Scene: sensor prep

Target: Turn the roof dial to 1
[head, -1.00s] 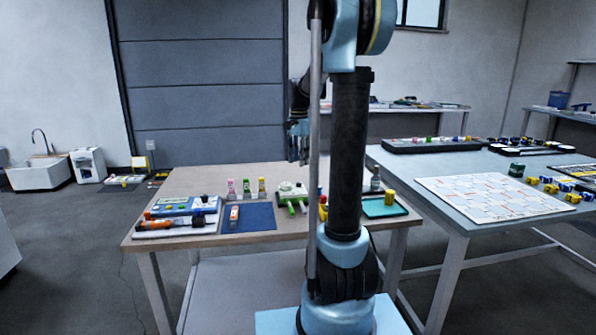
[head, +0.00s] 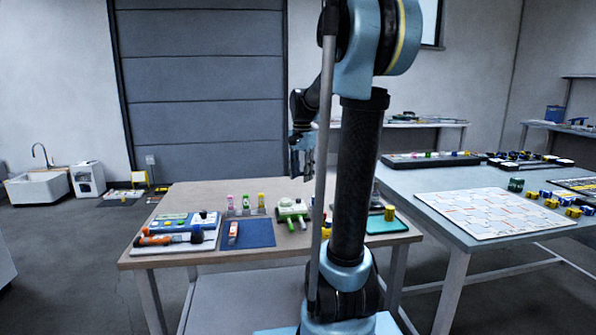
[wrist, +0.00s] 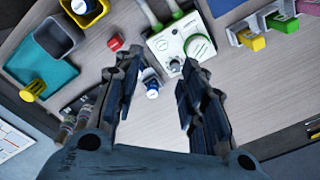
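A white device with green parts (head: 293,209) stands on the wooden table in the head view. In the wrist view, its pale top (wrist: 180,42) carries a round green disc (wrist: 199,46) and a small grey knob (wrist: 175,64). I cannot tell for sure which of these is the roof dial, and no number is legible. My gripper (wrist: 160,65) is open and empty, its fingertips apart and just short of the knob in the picture. In the head view my gripper (head: 302,172) hangs above the table, behind my arm, clear of the device.
A small blue-and-white item (wrist: 151,86) shows between my fingers. Yellow and green pieces (wrist: 252,41) in holders are at right. A blue mat (head: 255,234) lies on the table.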

